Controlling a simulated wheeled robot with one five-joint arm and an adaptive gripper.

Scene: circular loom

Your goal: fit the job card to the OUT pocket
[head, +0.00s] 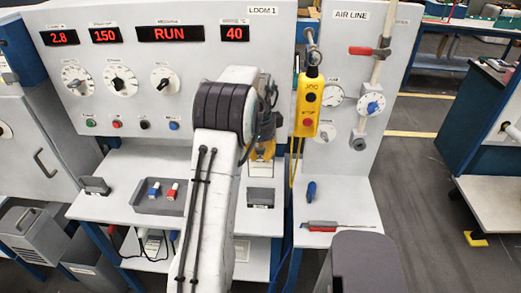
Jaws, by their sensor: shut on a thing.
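My gripper (264,142) hangs in front of the loom panel, partly hidden behind my own arm. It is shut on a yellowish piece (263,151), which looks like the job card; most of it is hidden. A dark pocket with a pale face (261,197) stands on the ledge below my gripper. Another dark holder (95,186) stands on the ledge at the left. Their labels are too small to read, so I cannot tell which is the OUT pocket. The held piece appears above the right-hand pocket and apart from it.
A dark tray (145,206) with a blue and a red-and-white item lies on the ledge. A yellow pendant (308,103) hangs to the right of my gripper, its cable running down. A screwdriver (335,225) and a blue tool (311,191) lie on the right shelf.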

